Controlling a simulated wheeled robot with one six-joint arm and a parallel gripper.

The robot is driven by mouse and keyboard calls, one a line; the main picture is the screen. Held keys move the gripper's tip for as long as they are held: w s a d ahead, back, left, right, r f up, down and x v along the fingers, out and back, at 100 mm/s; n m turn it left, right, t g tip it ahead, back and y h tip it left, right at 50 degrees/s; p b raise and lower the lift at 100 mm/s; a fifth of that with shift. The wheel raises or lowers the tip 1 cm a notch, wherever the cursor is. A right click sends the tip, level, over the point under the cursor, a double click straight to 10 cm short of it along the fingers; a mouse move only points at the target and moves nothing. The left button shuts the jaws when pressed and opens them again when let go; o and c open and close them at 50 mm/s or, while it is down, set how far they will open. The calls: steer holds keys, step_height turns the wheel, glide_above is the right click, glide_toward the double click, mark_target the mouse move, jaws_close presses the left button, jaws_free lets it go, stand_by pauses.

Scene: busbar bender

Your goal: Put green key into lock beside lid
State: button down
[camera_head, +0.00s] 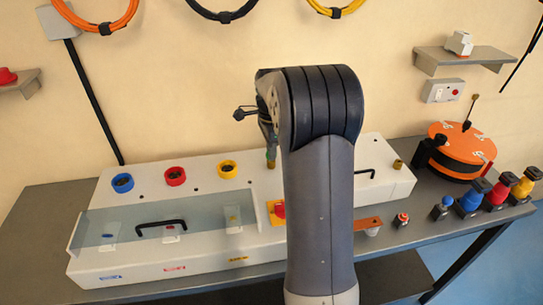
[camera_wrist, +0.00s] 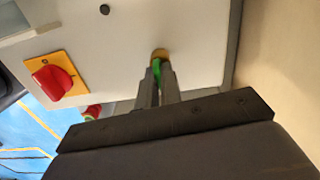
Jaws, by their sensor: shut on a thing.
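The green key (camera_wrist: 157,68) is between the fingertips of my gripper (camera_wrist: 157,80) in the wrist view. My gripper is shut on it. The key's far end is at a round brass lock (camera_wrist: 160,54) on the white panel. I cannot tell whether the key is inside the lock or just touching it. In the head view, a small green and brass bit (camera_head: 270,158) shows beside my arm, which hides most of the gripper. A clear lid (camera_head: 180,225) with a black handle covers the panel's front left.
A red switch on a yellow plate (camera_wrist: 55,78) is near the lock. Blue (camera_head: 122,183), red (camera_head: 175,176) and yellow (camera_head: 227,169) rings stand along the panel's back left. Another brass cylinder (camera_head: 398,165) is at the right. An orange drum (camera_head: 462,150) stands farther right.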

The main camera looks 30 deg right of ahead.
steer(key=shift+r, duration=0.1)
steer(key=shift+r+p, duration=1.5)
steer(key=shift+p, duration=0.05)
steer(key=shift+r, duration=0.25)
step_height(320, 180, up, 5)
steer(key=p, duration=0.4)
steer(key=shift+p, duration=0.4)
steer(key=shift+f, duration=0.1)
steer(key=shift+f, duration=0.1)
